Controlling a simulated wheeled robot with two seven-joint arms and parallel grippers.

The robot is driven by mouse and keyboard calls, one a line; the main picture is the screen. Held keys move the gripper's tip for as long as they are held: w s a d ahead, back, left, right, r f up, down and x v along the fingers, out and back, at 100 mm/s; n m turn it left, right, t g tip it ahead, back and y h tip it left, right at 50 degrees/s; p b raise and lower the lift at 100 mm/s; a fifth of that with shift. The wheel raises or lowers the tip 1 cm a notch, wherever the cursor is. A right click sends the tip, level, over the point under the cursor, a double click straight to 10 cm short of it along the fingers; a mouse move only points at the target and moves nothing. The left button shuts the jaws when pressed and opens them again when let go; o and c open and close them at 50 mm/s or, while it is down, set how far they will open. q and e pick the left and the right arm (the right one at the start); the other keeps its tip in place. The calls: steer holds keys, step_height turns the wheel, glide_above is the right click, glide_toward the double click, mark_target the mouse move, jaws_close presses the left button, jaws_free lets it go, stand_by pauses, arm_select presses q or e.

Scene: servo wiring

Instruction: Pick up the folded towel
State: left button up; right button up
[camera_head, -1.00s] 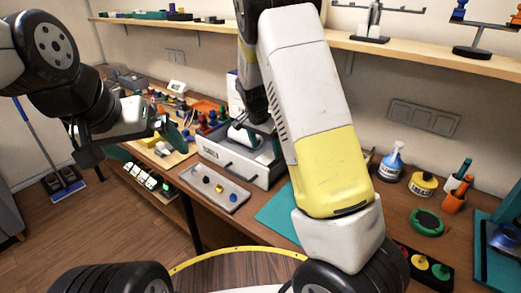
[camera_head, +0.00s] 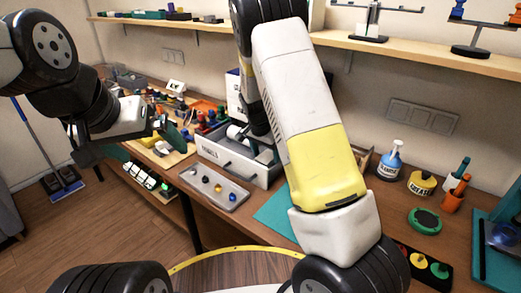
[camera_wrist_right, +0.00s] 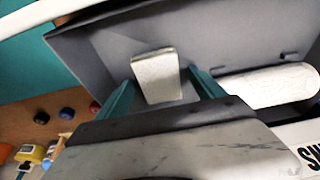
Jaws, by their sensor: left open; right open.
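The folded towel (camera_wrist_right: 157,76) is a small white block in the right wrist view, inside a grey-walled drawer (camera_wrist_right: 95,45). My right gripper (camera_wrist_right: 163,84) is open, with one teal finger on each side of the towel. I see no clear contact between fingers and towel. In the head view the open drawer (camera_head: 232,167) stands on the bench, and my right arm hides the towel and the right gripper. My left gripper (camera_head: 177,136) is open and empty, at the left, away from the drawer.
A white roll (camera_wrist_right: 265,86) lies in the drawer just right of the towel; it also shows in the head view (camera_head: 237,132). A grey tray (camera_head: 226,200) with small coloured parts lies before the drawer. A teal mat (camera_head: 274,216) is to its right. A shelf runs above.

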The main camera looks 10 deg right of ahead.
steer(key=c, duration=1.4)
steer(key=shift+c, duration=0.2)
steer(key=shift+r, duration=0.15)
